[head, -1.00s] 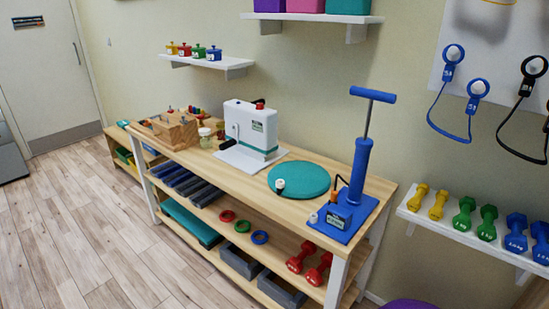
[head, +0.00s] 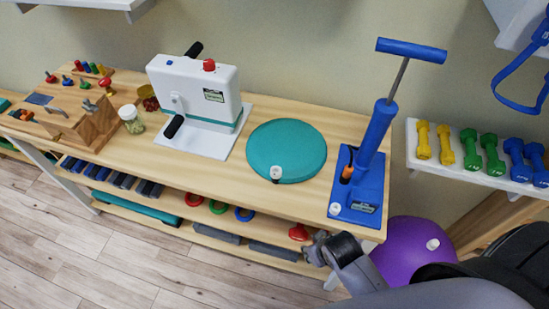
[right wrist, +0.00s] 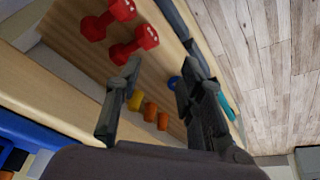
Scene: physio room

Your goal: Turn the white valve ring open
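A blue floor pump (head: 375,135) stands upright on a blue base (head: 357,190) at the right end of the wooden bench. A small white round piece (head: 335,209), which looks like the valve ring, sits at the base's front left corner; its setting is too small to tell. My right gripper (head: 318,248) is in front of the bench's front edge, below and apart from the white piece. In the right wrist view my right gripper (right wrist: 160,70) has its fingers apart with nothing between them. My left gripper is not in view.
A teal disc (head: 300,140) with a white cap (head: 277,172) lies left of the pump. A white hand-crank machine (head: 210,90) stands further left. A purple ball (head: 400,245) is below right. Red dumbbells (right wrist: 133,45) lie on the lower shelf.

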